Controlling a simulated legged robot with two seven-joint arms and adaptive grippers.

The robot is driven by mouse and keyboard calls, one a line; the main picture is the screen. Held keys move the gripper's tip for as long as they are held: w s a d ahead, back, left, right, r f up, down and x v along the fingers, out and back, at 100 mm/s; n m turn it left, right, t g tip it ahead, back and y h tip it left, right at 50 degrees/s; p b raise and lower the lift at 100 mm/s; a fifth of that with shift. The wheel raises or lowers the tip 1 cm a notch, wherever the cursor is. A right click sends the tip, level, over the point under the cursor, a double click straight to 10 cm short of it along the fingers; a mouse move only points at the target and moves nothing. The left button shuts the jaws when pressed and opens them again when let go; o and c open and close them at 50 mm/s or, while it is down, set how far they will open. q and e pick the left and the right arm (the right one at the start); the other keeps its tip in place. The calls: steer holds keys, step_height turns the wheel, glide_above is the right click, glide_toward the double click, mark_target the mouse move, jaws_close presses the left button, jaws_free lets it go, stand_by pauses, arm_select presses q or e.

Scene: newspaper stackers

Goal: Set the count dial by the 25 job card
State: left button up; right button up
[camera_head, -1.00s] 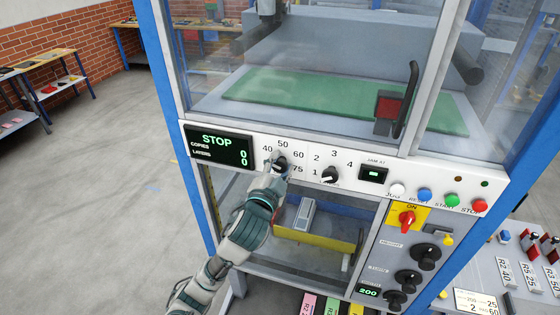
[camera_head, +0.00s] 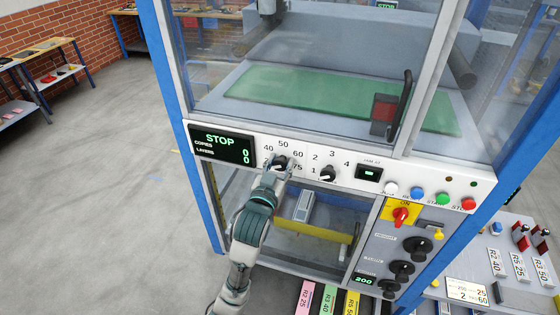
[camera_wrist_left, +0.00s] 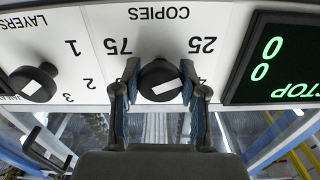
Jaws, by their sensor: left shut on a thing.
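The black copies dial (camera_head: 280,163) is on the white panel, ringed by the numbers 40, 50, 60 and 75; the 25 beside it is mostly hidden in the head view. My left gripper (camera_head: 277,168) is shut on this dial. The wrist view is upside down and shows the fingers (camera_wrist_left: 160,88) on both sides of the dial (camera_wrist_left: 160,78), between 75 and 25. The dial's white mark is slanted; I cannot tell which number it points to. A white card (camera_head: 468,291) at lower right bears small figures, including 25 and 60. My right gripper is not seen.
The display (camera_head: 222,144) reads STOP, with zeros for copies and layers. The layers dial (camera_head: 327,173) is close to the right of my gripper. Coloured buttons (camera_head: 442,198) and a red switch (camera_head: 401,217) are further right. A framed clear guard (camera_head: 300,60) stands above the panel.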

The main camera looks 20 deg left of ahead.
arm_select(q)
steer(key=shift+f+n, duration=0.35)
steer(key=shift+n, duration=0.05)
steer(key=o, duration=0.9)
steer(key=shift+c, duration=0.2)
steer(key=shift+o, duration=1.4)
steer(key=shift+r, duration=0.15)
steer(key=shift+s, duration=0.15)
steer(key=s, duration=0.7)
